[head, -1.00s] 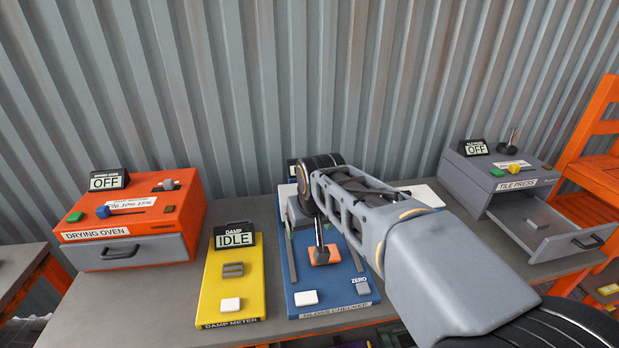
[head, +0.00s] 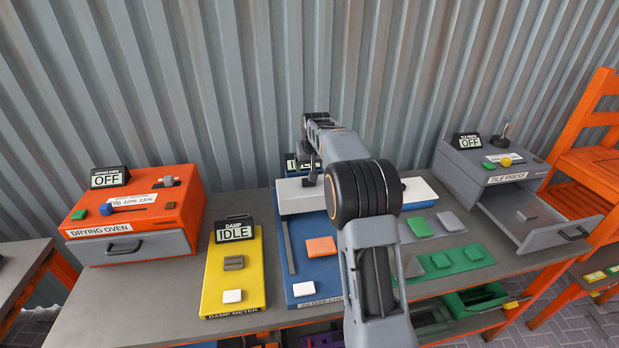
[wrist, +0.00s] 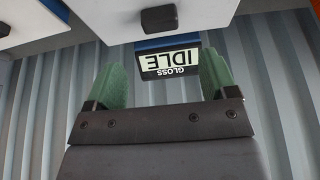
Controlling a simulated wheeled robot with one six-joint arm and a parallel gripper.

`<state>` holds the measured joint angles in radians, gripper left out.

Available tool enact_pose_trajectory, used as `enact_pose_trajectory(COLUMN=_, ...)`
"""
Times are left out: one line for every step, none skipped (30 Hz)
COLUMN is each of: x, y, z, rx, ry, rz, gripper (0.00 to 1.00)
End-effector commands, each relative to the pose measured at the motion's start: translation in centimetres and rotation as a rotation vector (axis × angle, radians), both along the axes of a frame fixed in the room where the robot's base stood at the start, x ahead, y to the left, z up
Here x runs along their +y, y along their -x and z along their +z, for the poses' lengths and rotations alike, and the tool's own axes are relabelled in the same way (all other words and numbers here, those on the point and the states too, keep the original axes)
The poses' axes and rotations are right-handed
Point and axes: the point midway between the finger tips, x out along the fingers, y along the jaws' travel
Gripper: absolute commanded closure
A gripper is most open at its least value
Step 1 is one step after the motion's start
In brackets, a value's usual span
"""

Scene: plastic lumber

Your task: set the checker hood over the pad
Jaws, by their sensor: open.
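The blue gloss checker (head: 306,268) has an orange tile (head: 320,246) lying on its middle, where the pad is hidden beneath it. What looks like the checker hood is a white block (head: 298,197) at the back, clear of the tile; my arm hides part of it. My gripper (head: 312,176) is over the back of the checker, partly hidden by my arm. In the wrist view my gripper (wrist: 163,62) has its green fingers apart with nothing between them. The GLOSS display (wrist: 170,63) reads IDLE beyond them, and white blocks show above.
The yellow damp meter (head: 233,272) and orange drying oven (head: 135,215) stand to the left. The grey tile press (head: 490,165) at right has its drawer open. A corrugated wall (head: 240,90) closes the back.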

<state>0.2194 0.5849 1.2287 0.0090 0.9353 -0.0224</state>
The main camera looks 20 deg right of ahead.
Motion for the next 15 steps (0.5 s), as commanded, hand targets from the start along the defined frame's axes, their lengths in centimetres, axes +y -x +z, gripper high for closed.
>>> enact_pose_trajectory(x=0.0, y=-0.3, z=-0.9, rx=0.005, ry=-0.001, rz=0.000, gripper=0.21)
enact_pose_trajectory(x=-0.1, y=-0.6, z=-1.4, rx=0.004, ry=-0.001, rz=0.000, gripper=0.21)
enact_pose_trajectory(x=-0.1, y=-0.9, z=-2.2, rx=0.005, ry=-0.001, rz=0.001, gripper=0.21)
enact_pose_trajectory(x=-0.2, y=-1.1, z=-2.7, rx=0.004, ry=0.000, rz=0.001, gripper=0.21)
enact_pose_trajectory(x=-0.2, y=-1.3, z=-3.2, rx=0.004, ry=0.000, rz=0.001, gripper=0.21)
enact_pose_trajectory(x=-0.3, y=-1.5, z=-3.8, rx=0.004, ry=0.000, rz=0.001, gripper=0.21)
enact_pose_trajectory(x=-0.3, y=-1.7, z=-4.3, rx=0.004, ry=0.000, rz=0.001, gripper=0.21)
enact_pose_trajectory(x=-0.3, y=-1.9, z=-4.7, rx=0.004, ry=0.000, rz=0.001, gripper=0.21)
enact_pose_trajectory(x=-0.4, y=-2.1, z=-5.3, rx=0.004, ry=0.000, rz=0.001, gripper=0.21)
enact_pose_trajectory(x=-0.4, y=-2.3, z=-5.7, rx=0.004, ry=0.000, rz=0.001, gripper=0.21)
enact_pose_trajectory(x=-0.4, y=-2.4, z=-6.0, rx=0.003, ry=0.000, rz=0.001, gripper=0.21)
enact_pose_trajectory(x=-0.5, y=-2.6, z=-6.4, rx=0.002, ry=0.000, rz=0.001, gripper=0.21)
enact_pose_trajectory(x=-0.5, y=-2.7, z=-6.7, rx=0.002, ry=0.000, rz=0.001, gripper=0.21)
enact_pose_trajectory(x=-0.5, y=-2.8, z=-7.0, rx=0.002, ry=0.000, rz=0.001, gripper=0.21)
enact_pose_trajectory(x=-0.5, y=-3.0, z=-7.2, rx=0.001, ry=0.000, rz=0.001, gripper=0.21)
